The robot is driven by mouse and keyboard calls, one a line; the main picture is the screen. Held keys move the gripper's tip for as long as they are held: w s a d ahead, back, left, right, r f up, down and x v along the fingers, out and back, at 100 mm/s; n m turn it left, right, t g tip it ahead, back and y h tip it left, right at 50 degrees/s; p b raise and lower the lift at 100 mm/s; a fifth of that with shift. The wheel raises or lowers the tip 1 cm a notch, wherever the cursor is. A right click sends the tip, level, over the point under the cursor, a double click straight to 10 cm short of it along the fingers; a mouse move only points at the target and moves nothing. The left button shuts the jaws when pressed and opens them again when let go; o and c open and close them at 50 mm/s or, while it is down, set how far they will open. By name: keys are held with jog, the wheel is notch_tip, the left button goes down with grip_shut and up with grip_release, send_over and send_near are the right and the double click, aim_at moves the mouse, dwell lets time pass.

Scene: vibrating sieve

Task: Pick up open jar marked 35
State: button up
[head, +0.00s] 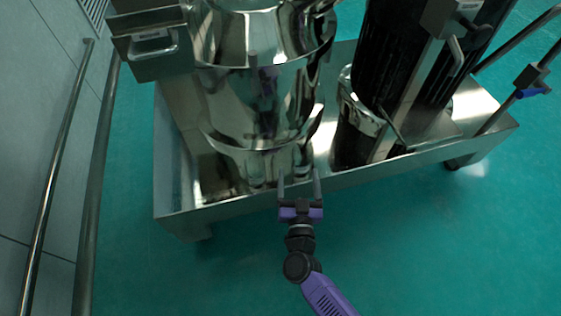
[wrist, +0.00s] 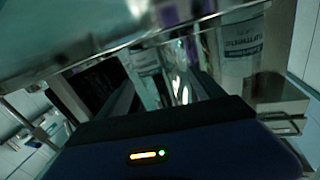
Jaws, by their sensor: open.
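My gripper (head: 299,186) is open in the head view, with its two fingers spread and pointing at the foot of the shiny steel sieve body (head: 255,105). The fingertips are at the front rim of the steel base tray (head: 235,207); I see nothing held between them. No marking 35 can be read in either view, and I cannot pick out the open jar for certain. In the wrist view, a clear or reflective upright shape with a pale lettered label (wrist: 240,45) stands beyond my gripper's dark body. Whether it is a jar or a reflection I cannot tell.
A dark cylindrical unit (head: 395,60) stands on the tray to the right. A steel box with a handle (head: 150,45) juts out at upper left. Metal rails (head: 62,150) run along the left wall. The green floor (head: 450,240) in front of the tray is clear.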

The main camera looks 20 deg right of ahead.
aim_at(301, 152)
jog(key=shift+s+d+f, duration=0.25)
jog(key=shift+d+f, duration=0.15)
jog(key=shift+f, duration=0.1)
jog(key=shift+d+r+h, duration=0.1)
jog(key=shift+h, duration=0.3)
jog(key=shift+n, duration=0.3)
jog(key=shift+f+b+x, duration=0.2)
jog(key=shift+b+x, duration=0.85)
jog(key=shift+x, duration=0.85)
jog(key=shift+f+b+x, duration=0.15)
jog(key=shift+b+x, duration=0.9)
jog(key=shift+x, duration=0.9)
jog(key=c, duration=1.5)
